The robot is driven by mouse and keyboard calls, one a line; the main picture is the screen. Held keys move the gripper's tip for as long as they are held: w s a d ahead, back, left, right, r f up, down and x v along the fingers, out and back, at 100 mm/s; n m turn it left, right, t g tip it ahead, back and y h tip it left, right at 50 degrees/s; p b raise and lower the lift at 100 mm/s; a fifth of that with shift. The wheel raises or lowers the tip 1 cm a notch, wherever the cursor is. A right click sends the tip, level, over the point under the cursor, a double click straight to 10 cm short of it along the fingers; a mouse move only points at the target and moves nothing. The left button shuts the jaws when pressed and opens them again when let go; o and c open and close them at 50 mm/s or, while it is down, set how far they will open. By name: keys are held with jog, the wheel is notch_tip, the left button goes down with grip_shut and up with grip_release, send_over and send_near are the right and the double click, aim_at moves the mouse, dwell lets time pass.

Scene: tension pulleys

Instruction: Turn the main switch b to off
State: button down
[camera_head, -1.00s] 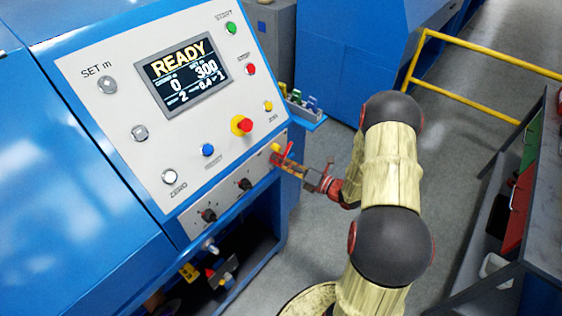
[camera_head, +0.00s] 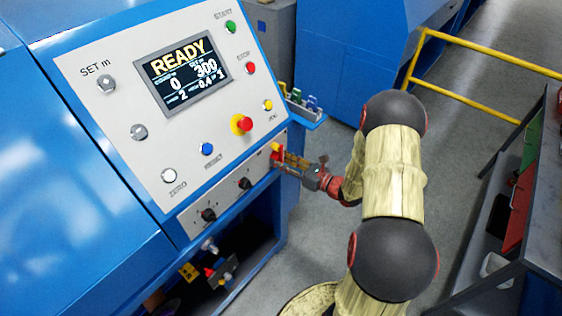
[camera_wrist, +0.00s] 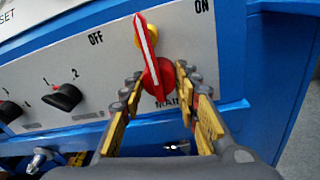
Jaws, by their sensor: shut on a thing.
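The main switch (camera_wrist: 147,45) has a red handle with a white line on a yellow base. In the wrist view its pointer end stands nearly upright, leaning slightly left, between the OFF label (camera_wrist: 96,39) and the ON label (camera_wrist: 202,6). In the head view the switch (camera_head: 278,150) sits at the panel's lower right and is partly covered. My gripper (camera_wrist: 160,79) has its fingers on both sides of the handle's lower, rounded part and is shut on it. In the head view my gripper (camera_head: 286,160) reaches the switch from the right.
Two black selector knobs (camera_wrist: 62,97) (camera_head: 208,215) sit left of the switch. A red and yellow emergency button (camera_head: 241,124) sticks out above it. The display (camera_head: 184,74) reads READY. A yellow rail (camera_head: 480,48) and a grey bench (camera_head: 540,215) stand at right.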

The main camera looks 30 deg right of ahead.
jog(key=n+b, duration=0.2)
jog(key=n, duration=0.3)
jog(key=shift+f+h+b, duration=0.15)
jog(key=shift+h+b, duration=0.15)
jog(key=shift+b, duration=0.05)
jog(key=shift+n+h+b, duration=0.3)
jog(key=shift+n+b, duration=1)
jog(key=shift+n, duration=0.4)
jog(key=c, duration=1.4)
grip_release()
jog(key=shift+o, duration=0.4)
jog(key=shift+r, duration=0.2)
jog(key=shift+s+d, duration=0.1)
jog(key=v, duration=1.1)
jog(key=shift+s, duration=0.4)
jog(key=shift+d+f, duration=0.1)
